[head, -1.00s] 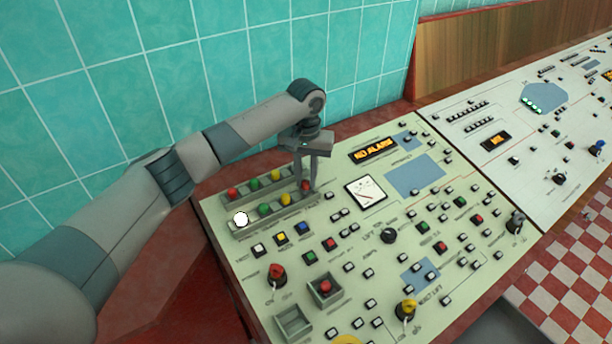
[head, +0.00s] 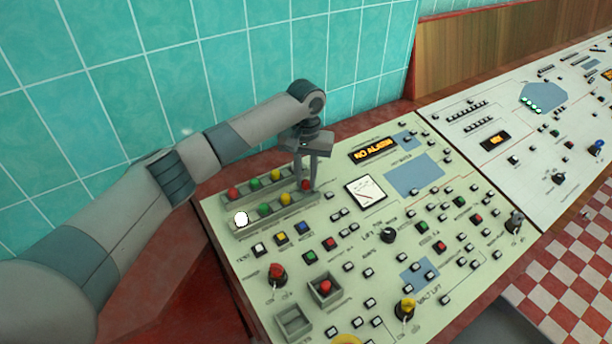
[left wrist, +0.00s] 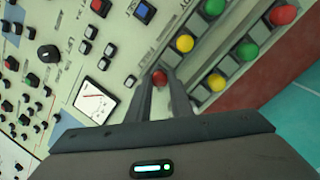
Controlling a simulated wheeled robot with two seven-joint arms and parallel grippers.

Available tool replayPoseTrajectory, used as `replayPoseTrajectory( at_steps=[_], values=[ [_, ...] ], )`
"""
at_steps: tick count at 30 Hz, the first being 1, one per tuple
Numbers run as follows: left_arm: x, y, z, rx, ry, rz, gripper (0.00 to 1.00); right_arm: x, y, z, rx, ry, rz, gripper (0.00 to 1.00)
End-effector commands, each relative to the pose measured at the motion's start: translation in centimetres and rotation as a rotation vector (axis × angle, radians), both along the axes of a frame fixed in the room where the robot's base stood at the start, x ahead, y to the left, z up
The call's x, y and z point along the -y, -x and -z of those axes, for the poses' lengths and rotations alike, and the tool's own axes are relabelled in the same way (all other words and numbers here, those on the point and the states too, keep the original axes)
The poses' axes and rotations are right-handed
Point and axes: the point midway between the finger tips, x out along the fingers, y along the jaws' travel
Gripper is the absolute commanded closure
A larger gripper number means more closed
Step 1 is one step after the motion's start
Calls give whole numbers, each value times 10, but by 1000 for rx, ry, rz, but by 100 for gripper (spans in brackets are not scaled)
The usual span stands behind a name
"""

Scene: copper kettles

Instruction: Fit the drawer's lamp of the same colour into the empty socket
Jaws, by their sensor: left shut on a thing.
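My left gripper (head: 307,184) is shut on a red lamp (left wrist: 159,77) at the right end of the front lamp row. The fingers point down and the lamp sits low between their tips. I cannot tell whether it is seated in its socket. The front lamp strip (head: 235,230) also holds a glowing white lamp (head: 241,218), a green lamp (head: 264,210) and a yellow lamp (head: 285,199). The back row shows a red lamp (head: 233,194), a green lamp (head: 254,185) and a yellow lamp (head: 274,175); its right end is hidden by the gripper. My right gripper is not in view.
The sloped console (head: 350,240) carries many buttons, a dial meter (head: 365,191) right of the gripper and knobs. Near its front edge are a small grey box with a red piece (head: 325,286) and an empty grey tray (head: 279,322). A tiled wall (head: 250,70) stands behind.

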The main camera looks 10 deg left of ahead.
Motion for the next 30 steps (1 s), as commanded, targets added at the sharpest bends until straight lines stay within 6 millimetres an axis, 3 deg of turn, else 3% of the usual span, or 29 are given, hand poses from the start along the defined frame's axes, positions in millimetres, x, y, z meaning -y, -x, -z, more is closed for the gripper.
replayPoseTrajectory(
  at_steps=[30],
  values=[
    [0, 0, 0, -1, 0, 0, 100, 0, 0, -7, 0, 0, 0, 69]
  ],
)
